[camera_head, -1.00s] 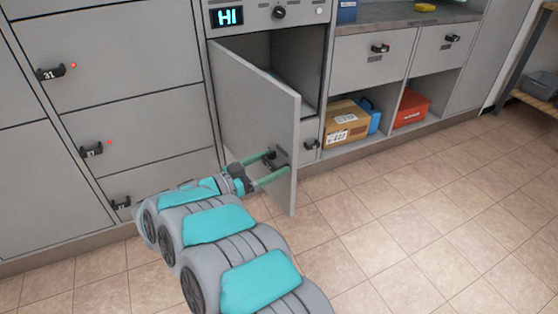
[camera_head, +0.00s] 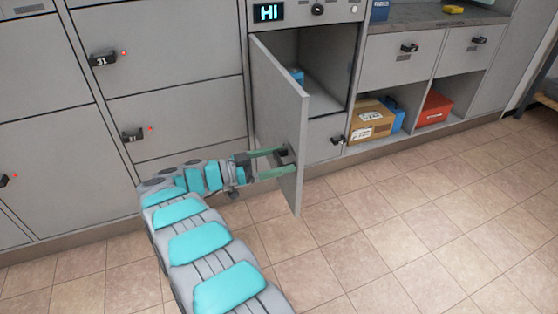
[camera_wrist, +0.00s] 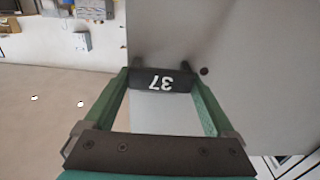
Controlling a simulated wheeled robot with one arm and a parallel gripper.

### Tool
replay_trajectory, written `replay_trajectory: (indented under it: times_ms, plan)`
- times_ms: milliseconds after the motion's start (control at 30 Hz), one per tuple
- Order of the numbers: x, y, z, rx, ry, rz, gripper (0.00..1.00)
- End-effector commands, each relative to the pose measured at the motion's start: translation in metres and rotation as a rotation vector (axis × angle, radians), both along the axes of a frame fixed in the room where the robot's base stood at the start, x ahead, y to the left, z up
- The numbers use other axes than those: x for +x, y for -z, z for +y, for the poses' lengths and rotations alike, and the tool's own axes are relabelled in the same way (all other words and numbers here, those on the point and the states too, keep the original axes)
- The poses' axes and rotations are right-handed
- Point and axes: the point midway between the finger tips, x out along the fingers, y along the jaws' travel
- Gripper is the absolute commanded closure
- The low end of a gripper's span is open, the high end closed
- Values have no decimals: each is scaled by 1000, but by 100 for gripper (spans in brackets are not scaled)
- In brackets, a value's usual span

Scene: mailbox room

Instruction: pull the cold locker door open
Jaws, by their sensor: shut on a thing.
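The cold locker door (camera_head: 278,112) is a grey panel standing well open, hinged at its left, below the lit "HI" display (camera_head: 269,12). The locker interior (camera_head: 322,68) shows behind it, with a small blue thing (camera_head: 296,76) inside. My gripper (camera_head: 283,163) reaches in from the left at the door's lower free edge. The door face (camera_wrist: 230,50) fills the upper right of that view.
Closed grey lockers with black handles (camera_head: 103,59) line the left. To the right, a cardboard box (camera_head: 371,118), a blue case (camera_head: 394,112) and a red box (camera_head: 434,107) sit in low open shelves. The tiled floor (camera_head: 420,210) is clear at the front and right.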

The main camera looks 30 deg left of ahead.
Motion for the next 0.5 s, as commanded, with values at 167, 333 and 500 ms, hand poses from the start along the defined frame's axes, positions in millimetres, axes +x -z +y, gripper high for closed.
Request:
replay_trajectory:
  times_ms: [167, 333, 500]
  plan:
    - [0, -1, -1, 0, 3, 0, 100]
    - [0, -1, -1, 0, 2, 0, 100]
    - [0, -1, 0, 0, 2, 0, 0]
